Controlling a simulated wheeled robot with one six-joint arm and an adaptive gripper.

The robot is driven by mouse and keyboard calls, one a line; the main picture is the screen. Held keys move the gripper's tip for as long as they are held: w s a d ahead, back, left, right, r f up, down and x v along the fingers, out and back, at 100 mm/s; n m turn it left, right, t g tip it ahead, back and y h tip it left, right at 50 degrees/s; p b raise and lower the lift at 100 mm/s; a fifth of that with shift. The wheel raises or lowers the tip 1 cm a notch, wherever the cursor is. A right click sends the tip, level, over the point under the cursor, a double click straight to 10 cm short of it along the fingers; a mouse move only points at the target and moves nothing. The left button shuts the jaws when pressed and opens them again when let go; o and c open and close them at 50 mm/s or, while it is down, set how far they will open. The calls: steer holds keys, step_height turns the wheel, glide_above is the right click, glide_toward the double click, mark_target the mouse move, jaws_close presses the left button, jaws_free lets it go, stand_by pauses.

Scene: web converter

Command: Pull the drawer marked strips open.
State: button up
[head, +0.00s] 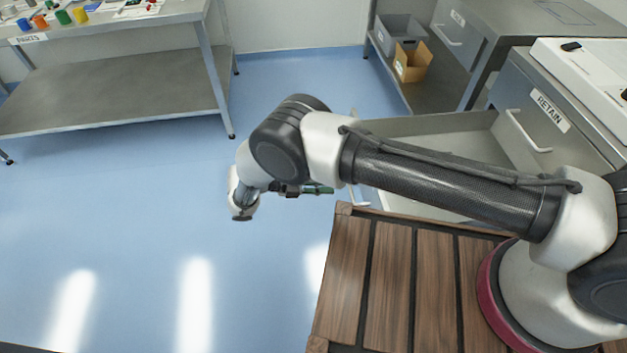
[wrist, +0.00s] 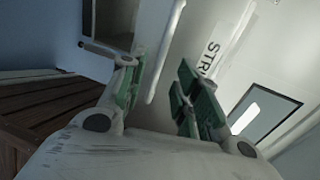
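In the wrist view the label starting "STRI" (wrist: 209,58) is on a pale drawer front (wrist: 185,40); the rest of its text is cut off. A white bar handle (wrist: 166,50) stands on that front, left of the label. My gripper (wrist: 158,92) is open, its green-padded fingers apart on either side of the handle's line, with no visible grip on it. In the head view my gripper (head: 310,190) is partly hidden by my arm. Beside it a drawer (head: 425,126) stands pulled out, its inside showing; its front is mostly hidden, with handle ends (head: 359,203) showing.
The RETAIN drawer (head: 548,108) with its handle (head: 528,132) is at the right. A shelf (head: 408,88) holds a grey bin (head: 402,28) and a cardboard box (head: 412,62). A parts table (head: 130,85) stands at the upper left. The blue floor left of my arm is clear.

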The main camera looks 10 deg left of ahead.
steer(key=v, duration=0.5)
stand_by(0.4)
